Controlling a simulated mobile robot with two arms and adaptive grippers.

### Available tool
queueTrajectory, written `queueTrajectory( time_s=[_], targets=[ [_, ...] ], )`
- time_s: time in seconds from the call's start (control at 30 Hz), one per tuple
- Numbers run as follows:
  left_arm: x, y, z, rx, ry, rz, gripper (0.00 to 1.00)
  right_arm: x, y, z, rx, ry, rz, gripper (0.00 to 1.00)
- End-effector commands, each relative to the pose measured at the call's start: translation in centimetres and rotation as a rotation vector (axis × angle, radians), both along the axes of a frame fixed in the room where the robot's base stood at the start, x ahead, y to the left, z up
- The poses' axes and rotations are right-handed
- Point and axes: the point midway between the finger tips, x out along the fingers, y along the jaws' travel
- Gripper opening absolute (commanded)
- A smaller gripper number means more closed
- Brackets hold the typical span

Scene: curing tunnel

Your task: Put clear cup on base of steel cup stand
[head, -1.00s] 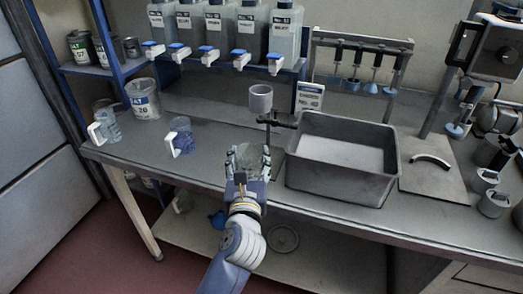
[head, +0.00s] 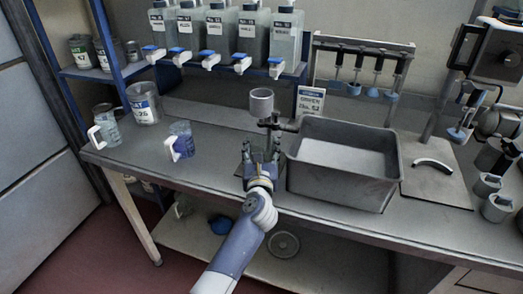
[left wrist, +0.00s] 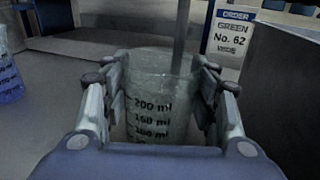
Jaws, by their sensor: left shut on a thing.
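The clear cup (left wrist: 158,92), with dark millilitre marks, is upright between the fingers of my left gripper (left wrist: 160,105) in the left wrist view. In the head view my left gripper (head: 261,162) is shut on it and mostly hides it. The steel cup stand has a thin upright rod (left wrist: 181,35), which rises just behind the cup. In the head view a pale grey cup (head: 261,102) sits at the top of the stand, above a dark clamp (head: 278,124). The stand's base is largely hidden by my gripper and the cup. My right gripper is not in view.
A deep grey bin (head: 342,187) stands close on the right. An order card (head: 310,101) is behind. Several dispenser bottles (head: 221,28) line the shelf.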

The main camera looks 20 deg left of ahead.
Motion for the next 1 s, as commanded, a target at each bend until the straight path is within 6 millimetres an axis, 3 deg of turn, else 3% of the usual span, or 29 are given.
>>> queueTrajectory(
  time_s=[0.37, 0.4, 0.43, 0.83, 1.0],
  targets=[
    [0.0, 0.0, -0.5, -0.001, -0.001, -0.001, 0.36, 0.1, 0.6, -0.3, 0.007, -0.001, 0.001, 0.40],
    [0.0, 0.0, -0.4, -0.001, -0.001, -0.001, 0.59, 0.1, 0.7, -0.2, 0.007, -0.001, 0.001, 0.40],
    [0.0, 0.0, -0.4, -0.001, -0.001, -0.001, 0.63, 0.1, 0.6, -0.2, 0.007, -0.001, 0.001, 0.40],
    [0.0, 0.0, 0.1, -0.001, -0.001, 0.000, 0.63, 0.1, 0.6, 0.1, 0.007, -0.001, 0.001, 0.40],
    [-2.0, -0.6, -0.2, -0.002, 0.000, -0.001, 0.63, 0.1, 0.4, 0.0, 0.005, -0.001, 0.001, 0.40]
  ],
)
